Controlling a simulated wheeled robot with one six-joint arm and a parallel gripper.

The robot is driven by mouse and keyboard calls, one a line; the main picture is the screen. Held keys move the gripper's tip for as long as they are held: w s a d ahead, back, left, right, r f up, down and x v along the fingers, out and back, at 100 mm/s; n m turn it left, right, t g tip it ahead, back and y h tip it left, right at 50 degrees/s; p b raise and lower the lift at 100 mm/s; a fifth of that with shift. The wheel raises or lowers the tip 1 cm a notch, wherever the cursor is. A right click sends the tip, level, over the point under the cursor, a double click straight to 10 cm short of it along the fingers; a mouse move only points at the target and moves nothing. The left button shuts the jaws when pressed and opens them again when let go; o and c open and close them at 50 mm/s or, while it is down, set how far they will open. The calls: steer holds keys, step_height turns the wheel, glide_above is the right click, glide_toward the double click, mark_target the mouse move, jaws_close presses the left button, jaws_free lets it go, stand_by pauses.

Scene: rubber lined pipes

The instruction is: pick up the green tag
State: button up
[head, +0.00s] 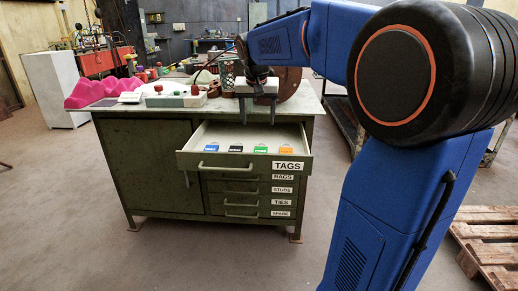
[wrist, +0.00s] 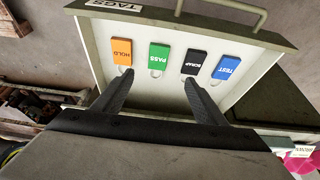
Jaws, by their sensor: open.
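The green tag (wrist: 159,54), marked PASS, lies in the open drawer (wrist: 262,88). In the wrist view it sits between the orange HOLD tag (wrist: 122,51) and the black SCRAP tag (wrist: 193,62). In the head view the green tag (head: 261,149) is second from the right in the row. My gripper (wrist: 158,84) is open and empty. Its fingers point into the drawer area, with the green tag showing beyond and between them. In the head view my gripper (head: 259,122) hangs over the back of the drawer, apart from the tags.
A blue TEST tag (wrist: 227,67) lies at the row's end. The drawer is labelled TAGS (head: 288,166), in a green cabinet (head: 140,165). The worktop holds a pink object (head: 92,91) and a control box (head: 175,100). A wooden pallet (head: 490,235) lies on the floor at right.

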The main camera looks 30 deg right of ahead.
glide_toward(260, 148)
steer(key=shift+s+a+f, duration=0.35)
steer(key=shift+s+f, duration=0.15)
steer(key=shift+s, duration=0.05)
steer(key=shift+s+a+f, duration=0.4)
steer(key=shift+s+f, duration=0.15)
steer(key=shift+d+x, duration=0.2)
steer(key=shift+x, duration=2.55)
steer(key=shift+s, duration=0.1)
steer(key=c, duration=1.1)
steer(key=shift+r, duration=0.15)
steer(key=shift+c, duration=0.2)
